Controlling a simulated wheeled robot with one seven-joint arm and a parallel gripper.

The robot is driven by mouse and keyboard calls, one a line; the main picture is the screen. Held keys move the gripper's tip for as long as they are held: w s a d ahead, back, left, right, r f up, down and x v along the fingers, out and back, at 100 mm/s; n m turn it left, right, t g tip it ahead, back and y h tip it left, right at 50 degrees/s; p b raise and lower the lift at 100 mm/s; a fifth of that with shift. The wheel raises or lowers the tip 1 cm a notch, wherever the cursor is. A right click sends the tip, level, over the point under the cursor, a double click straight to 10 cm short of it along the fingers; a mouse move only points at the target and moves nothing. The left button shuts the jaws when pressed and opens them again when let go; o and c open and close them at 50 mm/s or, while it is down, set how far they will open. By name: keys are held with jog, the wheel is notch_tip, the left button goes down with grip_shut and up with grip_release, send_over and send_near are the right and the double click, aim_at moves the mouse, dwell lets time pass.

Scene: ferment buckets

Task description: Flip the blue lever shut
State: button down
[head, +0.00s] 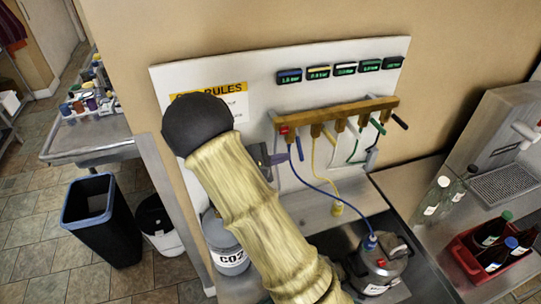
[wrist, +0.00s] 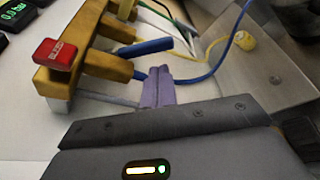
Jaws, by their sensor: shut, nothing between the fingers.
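The blue lever (head: 299,148) is at the left end of the wooden-coloured manifold (head: 340,113); it points down in the head view. In the wrist view the blue lever (wrist: 147,47) sticks out to the right from the manifold. My gripper (head: 277,158) is beside the lever, to its left in the head view, partly hidden by my arm. In the wrist view my gripper's purple fingertips (wrist: 160,80) are together and empty, just below the lever. I cannot tell whether they touch it.
A red block (wrist: 54,54) sits on the manifold's near end. Yellow, white, green and black levers follow to the right. A blue hose (head: 308,184) runs to a metal keg (head: 380,268). Pressure displays (head: 343,70) are above. A CO2 cylinder (head: 224,245) stands below my arm.

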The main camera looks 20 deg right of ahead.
aim_at(299, 145)
jog(key=shift+p+x, duration=0.55)
jog(key=shift+x, duration=1.3)
jog(key=shift+d, duration=0.1)
jog(key=shift+n, duration=0.3)
jog(key=shift+a, duration=0.25)
